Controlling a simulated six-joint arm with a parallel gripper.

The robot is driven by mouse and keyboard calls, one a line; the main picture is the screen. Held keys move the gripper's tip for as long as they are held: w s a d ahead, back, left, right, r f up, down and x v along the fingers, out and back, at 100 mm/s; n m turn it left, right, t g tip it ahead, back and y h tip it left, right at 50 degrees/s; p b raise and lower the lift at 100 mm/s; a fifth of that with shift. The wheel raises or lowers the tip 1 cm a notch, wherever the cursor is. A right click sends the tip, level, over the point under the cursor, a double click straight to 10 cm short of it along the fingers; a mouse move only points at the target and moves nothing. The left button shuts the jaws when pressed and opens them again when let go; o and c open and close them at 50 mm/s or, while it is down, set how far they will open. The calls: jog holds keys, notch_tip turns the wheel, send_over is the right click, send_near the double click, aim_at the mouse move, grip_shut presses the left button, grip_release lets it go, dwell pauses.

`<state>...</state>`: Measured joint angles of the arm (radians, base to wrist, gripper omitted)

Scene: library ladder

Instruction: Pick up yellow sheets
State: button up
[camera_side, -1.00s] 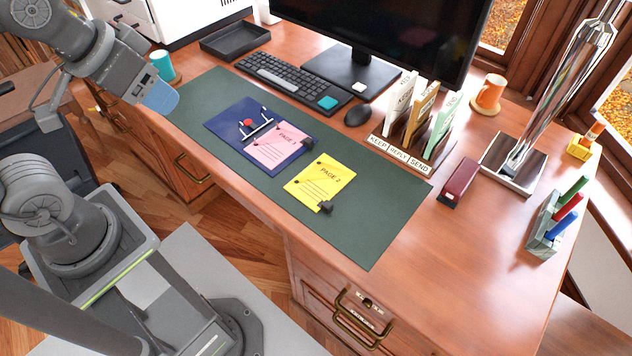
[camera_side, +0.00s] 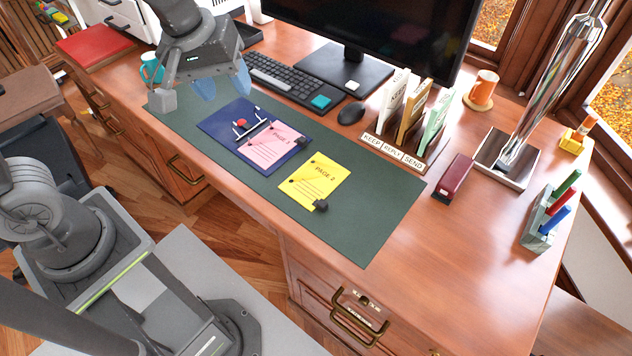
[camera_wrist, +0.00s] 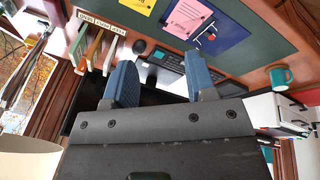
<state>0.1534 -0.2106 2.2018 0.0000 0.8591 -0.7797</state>
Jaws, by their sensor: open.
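The yellow sheets (camera_side: 319,178), marked "PAGE 2", lie on the green desk mat with a small black clip at their lower right corner. Part of the yellow sheets (camera_wrist: 139,4) also shows at the top edge of the wrist view. To their left, a pink sheet (camera_side: 270,146) lies on a blue folder (camera_side: 222,124) with a metal clasp. My gripper (camera_side: 222,88) is above the mat's far left end, up and left of the yellow sheets. In the wrist view its blue fingers (camera_wrist: 158,85) are apart with nothing between them.
A sorter marked KEEP, REPLY, SEND (camera_side: 393,150) stands right of the mat (camera_side: 365,225). A dark red stapler (camera_side: 454,176), a mouse (camera_side: 351,115) and a keyboard (camera_side: 285,83) are nearby. A monitor stands behind. The mat's right end is clear.

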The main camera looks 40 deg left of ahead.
jog(key=w+d+f+n+g, duration=0.1)
jog(key=w+d+f+n, duration=0.2)
jog(key=w+d+f, duration=0.15)
jog(key=n+g, duration=0.2)
jog(key=n, duration=0.5)
send_over(319, 200)
notch_tip(319, 200, down, 12)
jog(key=shift+n+y, duration=0.3)
jog(key=f, duration=0.8)
jog(key=shift+s+d+f, duration=0.1)
jog(key=shift+d, duration=0.1)
jog(key=shift+a+f, duration=0.2)
jog(key=shift+f, duration=2.85)
grip_shut()
jog(key=shift+r, duration=0.1)
